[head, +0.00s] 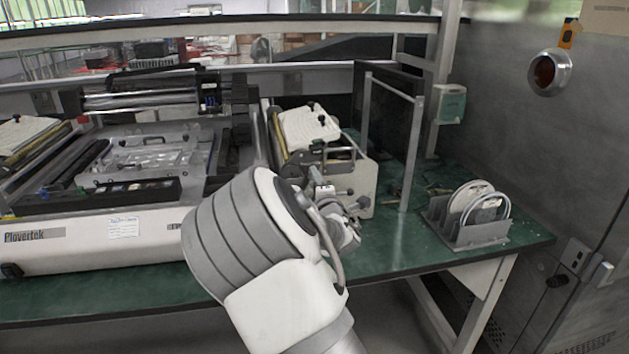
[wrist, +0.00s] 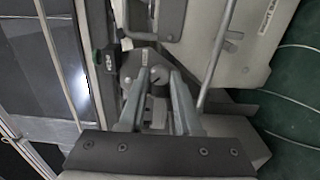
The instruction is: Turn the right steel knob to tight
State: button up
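The white-sided machine (head: 361,180) on the green bench has small steel knobs on its front. One steel knob (head: 362,202) shows at its right, just above my gripper (head: 345,235), which is partly hidden behind my arm. In the wrist view, my gripper (wrist: 158,78) has its two fingers apart. A small round grey knob (wrist: 157,75) shows between the fingertips, with gaps visible beside it. I cannot tell whether either finger touches it, or how far the knob is turned.
A larger Plovertek machine (head: 95,240) fills the left of the bench. A grey metal frame (head: 411,150) stands right of the small machine. A rack with round discs (head: 468,235) sits near the bench's right end. Bench top between them is mostly clear.

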grip_shut()
jog(key=shift+m+b, duration=1.95)
jog(key=shift+m, duration=0.85)
jog(key=o, duration=0.9)
grip_release()
jog(key=shift+c, duration=0.2)
